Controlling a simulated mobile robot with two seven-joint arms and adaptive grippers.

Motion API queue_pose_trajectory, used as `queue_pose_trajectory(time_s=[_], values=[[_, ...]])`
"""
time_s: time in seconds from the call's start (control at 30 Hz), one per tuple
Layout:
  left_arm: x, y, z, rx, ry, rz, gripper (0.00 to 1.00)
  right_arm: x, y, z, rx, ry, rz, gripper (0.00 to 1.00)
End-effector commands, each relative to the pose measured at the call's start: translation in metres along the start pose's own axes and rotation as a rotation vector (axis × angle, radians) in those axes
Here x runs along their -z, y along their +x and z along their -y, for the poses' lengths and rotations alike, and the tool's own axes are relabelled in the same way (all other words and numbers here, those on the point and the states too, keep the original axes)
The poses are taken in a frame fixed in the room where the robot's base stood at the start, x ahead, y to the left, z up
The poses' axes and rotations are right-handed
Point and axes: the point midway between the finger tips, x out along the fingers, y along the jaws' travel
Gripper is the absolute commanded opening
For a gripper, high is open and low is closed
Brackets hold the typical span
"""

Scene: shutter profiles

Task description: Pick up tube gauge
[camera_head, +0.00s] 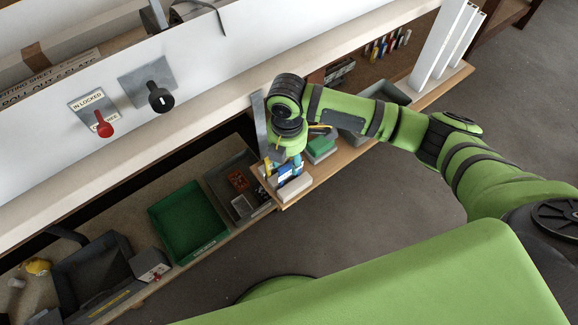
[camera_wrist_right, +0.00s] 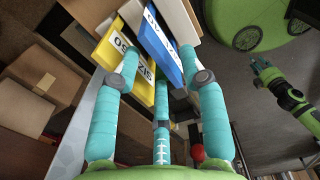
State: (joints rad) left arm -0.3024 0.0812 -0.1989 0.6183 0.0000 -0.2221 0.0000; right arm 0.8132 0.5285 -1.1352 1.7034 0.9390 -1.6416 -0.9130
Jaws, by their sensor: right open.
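My right gripper (camera_head: 284,163) points down over the shelf end in the head view. In the right wrist view its teal fingers (camera_wrist_right: 158,65) are spread open around a yellow plate (camera_wrist_right: 110,44) and a blue plate (camera_wrist_right: 158,46), both with partly hidden lettering. The blue plate (camera_head: 290,171) also shows below the gripper in the head view. I cannot tell which plate is the tube gauge, or whether the fingers touch either. A green arm with a small dark gripper (camera_wrist_right: 262,68), seemingly my left, is at the right of the wrist view; its jaws are too small to judge.
A green block (camera_head: 320,148) and a pale block (camera_head: 294,190) are close to the right gripper. A green bin (camera_head: 188,222) and a grey tray (camera_head: 232,170) are to the left. Cardboard boxes (camera_wrist_right: 38,82) show in the wrist view. The floor (camera_head: 350,225) in front is clear.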

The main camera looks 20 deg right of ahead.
Motion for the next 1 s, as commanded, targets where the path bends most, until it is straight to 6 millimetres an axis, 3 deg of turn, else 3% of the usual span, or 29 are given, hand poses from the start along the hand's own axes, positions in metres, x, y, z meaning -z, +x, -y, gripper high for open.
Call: queue_pose_trajectory(time_s=[0.13, 0.3, 0.57, 0.7, 1.0], values=[[-0.012, -0.002, -0.002, -0.003, 0.000, 0.020, 0.40, -0.003, 0.023, 0.004, 0.004, 0.002, 0.001, 0.42], [-0.009, -0.001, -0.002, -0.002, 0.001, 0.014, 0.40, -0.003, 0.043, 0.004, 0.001, -0.001, 0.000, 0.42], [0.012, 0.000, 0.001, 0.001, 0.001, -0.021, 0.40, -0.003, 0.046, 0.004, -0.001, -0.001, 0.001, 0.42], [0.012, 0.000, 0.001, 0.001, 0.002, -0.021, 0.40, -0.003, 0.046, 0.004, 0.000, -0.001, 0.001, 0.00], [0.005, 0.000, 0.000, -0.001, 0.002, -0.010, 0.40, -0.003, 0.046, 0.004, 0.000, -0.001, 0.001, 0.00]])
